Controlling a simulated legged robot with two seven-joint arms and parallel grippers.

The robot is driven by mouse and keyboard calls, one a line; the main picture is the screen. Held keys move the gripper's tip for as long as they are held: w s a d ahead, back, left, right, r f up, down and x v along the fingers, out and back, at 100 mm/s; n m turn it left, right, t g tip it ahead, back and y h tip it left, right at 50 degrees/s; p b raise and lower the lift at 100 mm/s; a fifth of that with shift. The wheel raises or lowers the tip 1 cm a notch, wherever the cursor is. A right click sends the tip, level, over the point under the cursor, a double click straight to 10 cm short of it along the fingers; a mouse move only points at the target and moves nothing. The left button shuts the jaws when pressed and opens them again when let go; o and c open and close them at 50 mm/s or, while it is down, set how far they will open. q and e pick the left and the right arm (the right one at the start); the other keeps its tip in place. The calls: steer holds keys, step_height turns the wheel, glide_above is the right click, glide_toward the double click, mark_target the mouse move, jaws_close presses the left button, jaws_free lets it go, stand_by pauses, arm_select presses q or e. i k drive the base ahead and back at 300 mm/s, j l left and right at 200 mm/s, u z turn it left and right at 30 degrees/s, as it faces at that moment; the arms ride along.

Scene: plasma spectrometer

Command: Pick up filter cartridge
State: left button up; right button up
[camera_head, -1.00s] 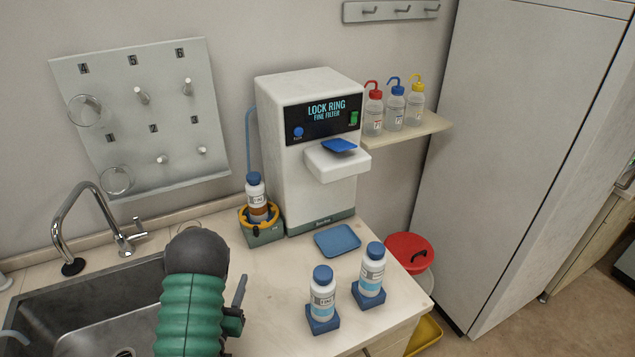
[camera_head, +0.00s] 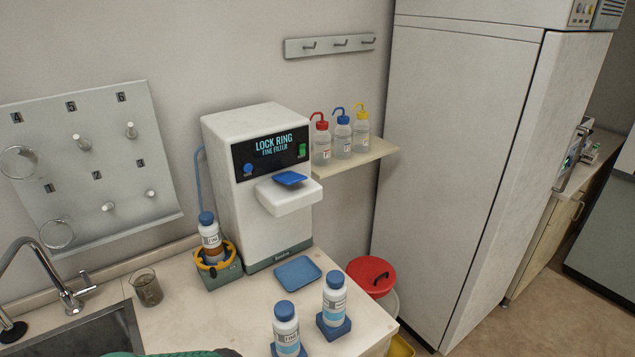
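No part is plainly marked as the filter cartridge, and I cannot tell which one it is. A white machine (camera_head: 222,140) reads "LOCK RING FINE FILTER" and has a blue pad (camera_head: 290,179) on its front ledge. Two white blue-capped bottles, a left one (camera_head: 286,330) and a right one (camera_head: 334,298), stand upright on blue bases at the counter front. A third such bottle (camera_head: 211,238), with brown contents, stands in a yellow-ringed green holder (camera_head: 222,275) left of the machine. Only a sliver of my green left arm shows at the bottom edge; neither gripper is in view.
A blue tray (camera_head: 298,271) lies before the machine. A glass beaker (camera_head: 147,288) stands beside the sink (camera_head: 95,335). A red-lidded bin (camera_head: 371,275) is right of the counter. A shelf (camera_head: 365,158) holds squeeze bottles. A tall white cabinet (camera_head: 455,150) stands at the right.

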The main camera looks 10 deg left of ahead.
mark_target(209, 230)
steer(key=j+u, duration=0.1)
steer(key=u, duration=1)
